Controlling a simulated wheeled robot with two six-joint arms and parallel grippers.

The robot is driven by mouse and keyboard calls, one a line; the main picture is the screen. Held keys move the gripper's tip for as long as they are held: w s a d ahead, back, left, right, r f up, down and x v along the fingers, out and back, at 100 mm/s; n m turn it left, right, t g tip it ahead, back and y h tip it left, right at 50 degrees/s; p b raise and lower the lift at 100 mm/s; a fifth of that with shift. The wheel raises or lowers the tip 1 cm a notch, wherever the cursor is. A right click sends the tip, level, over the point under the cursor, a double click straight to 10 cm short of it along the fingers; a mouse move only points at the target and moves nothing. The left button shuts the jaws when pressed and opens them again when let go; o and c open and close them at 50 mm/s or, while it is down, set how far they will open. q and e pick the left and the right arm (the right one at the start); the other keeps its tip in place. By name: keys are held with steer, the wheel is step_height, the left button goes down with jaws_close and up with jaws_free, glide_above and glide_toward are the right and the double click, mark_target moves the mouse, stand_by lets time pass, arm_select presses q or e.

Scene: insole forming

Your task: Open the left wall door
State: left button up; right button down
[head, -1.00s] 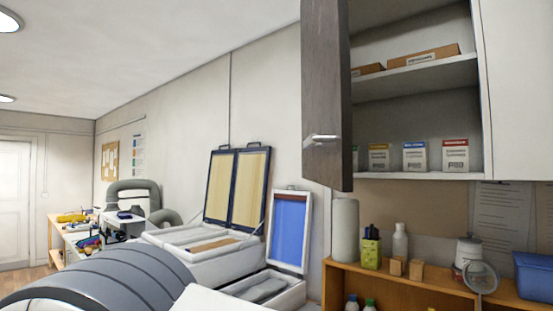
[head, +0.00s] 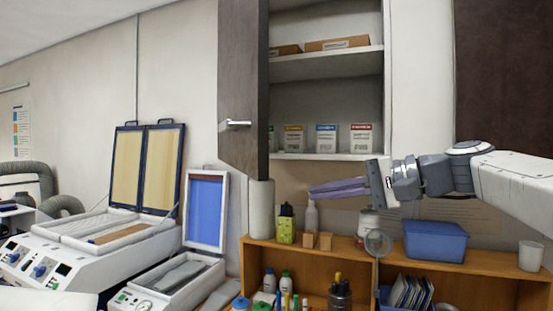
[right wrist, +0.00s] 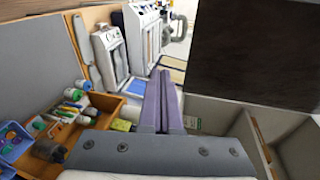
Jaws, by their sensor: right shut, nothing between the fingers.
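The left wall door (head: 238,95) is a dark wood-look panel with a silver handle (head: 236,124). It stands swung open at the left side of the wall cabinet, leaving the shelves exposed. My right gripper (head: 311,191) is shut and empty, pointing left just below the cabinet's bottom edge, to the right of the door and apart from the handle. In the right wrist view its two purple fingers (right wrist: 171,76) lie together, with the dark door panel (right wrist: 238,50) at the upper right. My left gripper is not in view.
The open cabinet (head: 325,100) holds cartons and small boxes. Below it, a wooden shelf unit (head: 487,262) carries bottles, a blue bin (head: 435,241) and a white cup (head: 531,256). A dark panel (head: 505,75) hangs at the right. Machines with raised lids (head: 146,168) stand at the left.

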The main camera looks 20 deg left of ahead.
step_height(320, 180, up, 8)
steer(key=w+d+y, duration=0.2)
steer(key=y, duration=0.1)
steer(key=s+a+p, duration=0.1)
steer(key=a+p, duration=0.5)
steer(key=a, duration=0.6)
steer(key=shift+s+a+r+n, duration=0.25)
steer(key=shift+s+r+n, duration=0.05)
steer(key=shift+s+n, duration=0.1)
